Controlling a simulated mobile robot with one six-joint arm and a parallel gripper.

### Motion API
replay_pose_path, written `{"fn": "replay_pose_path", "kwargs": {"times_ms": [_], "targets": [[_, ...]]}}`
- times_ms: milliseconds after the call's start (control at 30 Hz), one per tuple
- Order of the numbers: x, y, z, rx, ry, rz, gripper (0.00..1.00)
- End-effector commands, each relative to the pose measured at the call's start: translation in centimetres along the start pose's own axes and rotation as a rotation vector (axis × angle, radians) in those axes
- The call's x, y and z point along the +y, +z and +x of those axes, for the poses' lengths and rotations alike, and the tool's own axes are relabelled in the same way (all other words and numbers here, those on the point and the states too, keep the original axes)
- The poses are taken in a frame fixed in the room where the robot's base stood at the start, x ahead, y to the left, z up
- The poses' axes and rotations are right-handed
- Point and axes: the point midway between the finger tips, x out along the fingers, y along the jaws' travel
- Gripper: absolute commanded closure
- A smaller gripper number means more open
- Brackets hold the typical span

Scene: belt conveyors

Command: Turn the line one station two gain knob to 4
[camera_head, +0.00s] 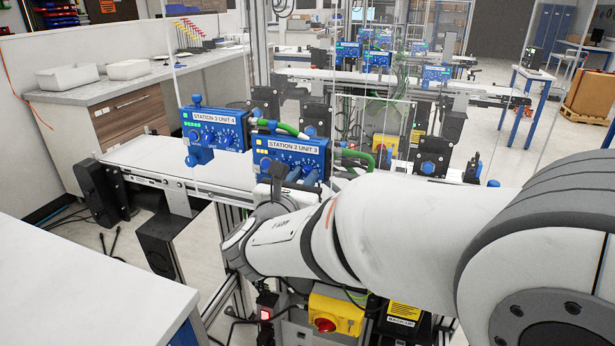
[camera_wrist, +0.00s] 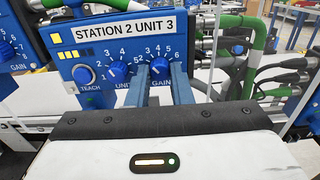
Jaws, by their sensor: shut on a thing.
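The blue control box labelled STATION 2 UNIT 3 (camera_head: 290,153) faces me beside the belt, and it fills the wrist view (camera_wrist: 85,50). It carries a TEACH button (camera_wrist: 83,74), a blue UNIT knob (camera_wrist: 118,71) and a blue GAIN knob (camera_wrist: 159,66). My gripper (camera_wrist: 160,78) has one finger on each side of the GAIN knob and is shut on it. The fingers hide the lower sides of its dial, and I cannot read the pointer clearly.
A second blue box, labelled STATION 3 UNIT 4 (camera_head: 214,126), stands close to the left. Green cables (camera_wrist: 258,45) and black connectors leave the right side of the near box. A yellow switch box with a red knob (camera_head: 335,315) sits below my arm. The white belt (camera_head: 140,155) is empty.

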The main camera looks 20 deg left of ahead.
Motion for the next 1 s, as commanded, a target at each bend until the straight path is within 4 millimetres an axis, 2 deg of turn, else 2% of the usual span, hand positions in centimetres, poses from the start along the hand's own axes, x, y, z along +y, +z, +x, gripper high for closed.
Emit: {"fn": "replay_pose_path", "kwargs": {"times_ms": [367, 1000], "targets": [[-0.04, -0.39, 0.03, -0.002, -0.005, 0.085, 1.00], [-0.01, -0.49, 0.05, -0.003, -0.004, 0.544, 1.00]]}}
